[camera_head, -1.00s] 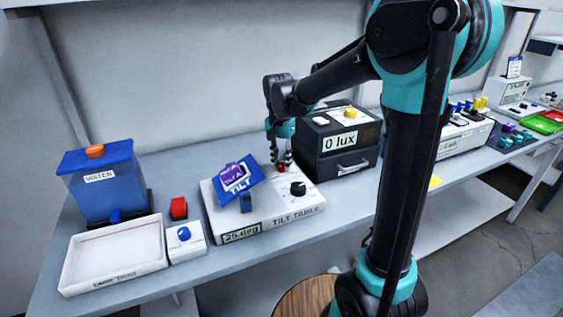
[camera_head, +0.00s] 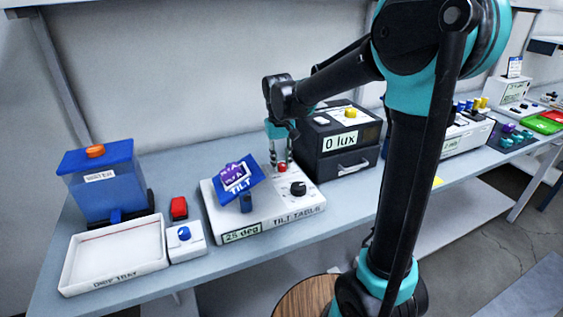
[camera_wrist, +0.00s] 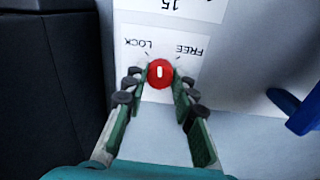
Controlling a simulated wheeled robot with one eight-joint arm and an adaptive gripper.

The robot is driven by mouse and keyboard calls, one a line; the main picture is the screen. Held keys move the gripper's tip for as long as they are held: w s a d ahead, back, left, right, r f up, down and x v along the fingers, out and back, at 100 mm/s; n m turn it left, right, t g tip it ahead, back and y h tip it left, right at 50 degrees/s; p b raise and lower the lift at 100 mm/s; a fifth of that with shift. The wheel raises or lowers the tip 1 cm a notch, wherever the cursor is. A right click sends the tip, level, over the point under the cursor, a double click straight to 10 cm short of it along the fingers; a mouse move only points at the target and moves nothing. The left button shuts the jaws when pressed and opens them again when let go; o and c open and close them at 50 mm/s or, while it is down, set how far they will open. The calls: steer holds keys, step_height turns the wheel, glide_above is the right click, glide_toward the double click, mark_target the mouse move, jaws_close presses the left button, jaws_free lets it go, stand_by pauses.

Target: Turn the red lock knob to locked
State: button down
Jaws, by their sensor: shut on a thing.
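The red lock knob (camera_wrist: 160,74) sits on the white tilt table base (camera_head: 283,217), near its back right corner. In the wrist view the knob carries a white mark that stands about upright, between the LOCK label (camera_wrist: 137,43) on the left and the FREE label (camera_wrist: 190,51) on the right. My gripper (camera_wrist: 160,82) is shut on the knob, with one finger on each side. In the head view the knob (camera_head: 282,168) shows just below my fingertips.
A blue tilt plate (camera_head: 240,185) stands left of the knob, and a black knob (camera_head: 298,188) is in front of it. The dark lux box (camera_head: 335,165) stands close on the right. A blue water tank (camera_head: 100,190) and a white drip tray (camera_head: 112,284) are at the left.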

mark_target(281, 165)
steer(key=n, duration=0.3)
steer(key=shift+n, duration=2.3)
steer(key=c, duration=1.2)
jaws_free()
steer(key=shift+r, duration=0.1)
steer(key=r, duration=1.2)
steer(key=shift+s+a, duration=0.15)
steer(key=shift+s, duration=0.1)
steer(key=shift+f, duration=0.1)
